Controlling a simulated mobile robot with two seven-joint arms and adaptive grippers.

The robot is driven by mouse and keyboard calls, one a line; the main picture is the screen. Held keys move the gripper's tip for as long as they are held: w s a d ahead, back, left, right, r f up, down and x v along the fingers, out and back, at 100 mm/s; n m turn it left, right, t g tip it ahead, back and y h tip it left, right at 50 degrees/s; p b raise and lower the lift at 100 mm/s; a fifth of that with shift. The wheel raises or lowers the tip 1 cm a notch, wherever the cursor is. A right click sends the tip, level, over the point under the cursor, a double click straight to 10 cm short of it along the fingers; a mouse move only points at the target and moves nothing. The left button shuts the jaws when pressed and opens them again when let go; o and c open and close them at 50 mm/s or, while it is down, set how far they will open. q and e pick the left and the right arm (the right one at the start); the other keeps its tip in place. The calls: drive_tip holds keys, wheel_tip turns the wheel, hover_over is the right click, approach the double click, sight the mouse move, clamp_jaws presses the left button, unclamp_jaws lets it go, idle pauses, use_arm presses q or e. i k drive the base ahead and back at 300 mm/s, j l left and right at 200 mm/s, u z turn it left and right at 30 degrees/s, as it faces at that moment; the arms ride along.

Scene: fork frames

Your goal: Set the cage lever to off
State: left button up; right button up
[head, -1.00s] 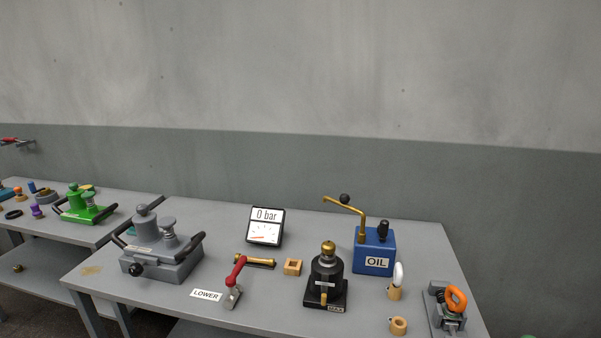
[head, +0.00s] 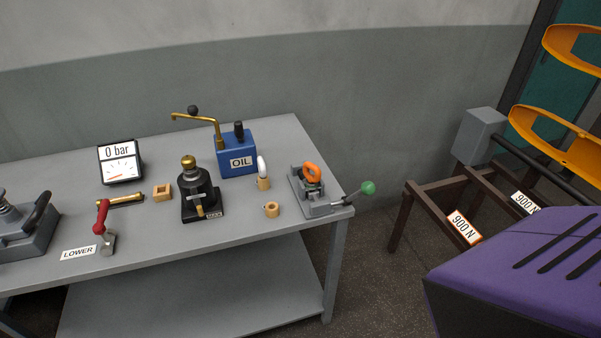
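No lever in the head view carries a readable cage or off label. A lever with a green ball knob (head: 367,188) sticks out to the right from a small grey fixture (head: 318,206) at the table's right end. An orange ring-shaped part (head: 312,172) sits on that fixture. A red-handled lever (head: 102,217) stands by a LOWER label (head: 78,252) at the left. On the right, curved orange bands (head: 555,140) stand beside a grey box (head: 480,135) with a dark bar; part of this is cut off. Neither of my grippers is in view.
The grey table (head: 245,235) also bears a 0 bar gauge (head: 120,162), a black jack-like device (head: 198,190) and a blue OIL box (head: 237,155). A brown frame with 900 N labels (head: 464,228) and a purple slotted body (head: 520,270) stand right. Floor shows between table and frame.

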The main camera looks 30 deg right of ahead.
sight(367, 188)
drive_tip(key=l+z, duration=0.1)
drive_tip(key=z, duration=1.35)
